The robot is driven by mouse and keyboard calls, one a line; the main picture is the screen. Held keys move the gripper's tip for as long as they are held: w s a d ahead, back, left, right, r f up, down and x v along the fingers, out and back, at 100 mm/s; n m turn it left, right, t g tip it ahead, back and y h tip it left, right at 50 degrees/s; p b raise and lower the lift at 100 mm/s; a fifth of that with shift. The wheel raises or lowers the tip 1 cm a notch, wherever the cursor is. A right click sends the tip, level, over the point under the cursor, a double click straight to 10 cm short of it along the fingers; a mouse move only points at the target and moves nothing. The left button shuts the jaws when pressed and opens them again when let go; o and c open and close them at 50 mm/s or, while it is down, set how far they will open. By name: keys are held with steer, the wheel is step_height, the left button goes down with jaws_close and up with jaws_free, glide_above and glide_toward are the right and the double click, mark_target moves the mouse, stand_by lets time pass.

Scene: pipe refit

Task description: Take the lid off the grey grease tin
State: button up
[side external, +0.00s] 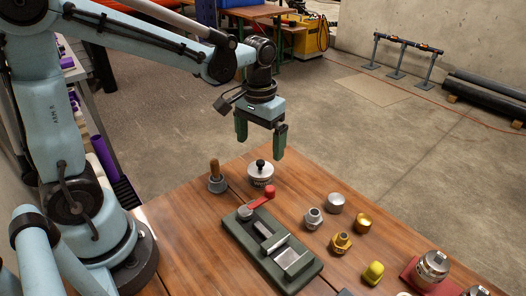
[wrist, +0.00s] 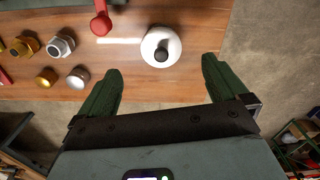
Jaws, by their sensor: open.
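The grey grease tin (side external: 261,181) stands upright on the wooden table near its far edge, with its lid (side external: 261,168) on top. The lid has a round black knob. In the wrist view the lid (wrist: 160,47) is seen from above, with its knob (wrist: 161,54) near the middle, ahead of the fingertips and between their lines. My gripper (side external: 260,144) is open and empty, its green fingers pointing down above the tin. The fingers also show wide apart in the wrist view (wrist: 162,66). Nothing touches the tin.
A wooden-handled brush or tool (side external: 216,178) stands close left of the tin. A green vise (side external: 272,247) with a red handle (side external: 262,197) lies just in front. The far table edge is close behind the tin.

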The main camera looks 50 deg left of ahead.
mark_target(260, 161)
steer(key=shift+w+a+f, duration=0.1)
steer(key=shift+w+f, duration=0.05)
steer(key=shift+f, duration=3.2)
steer(key=c, duration=1.1)
steer(key=shift+o, duration=0.2)
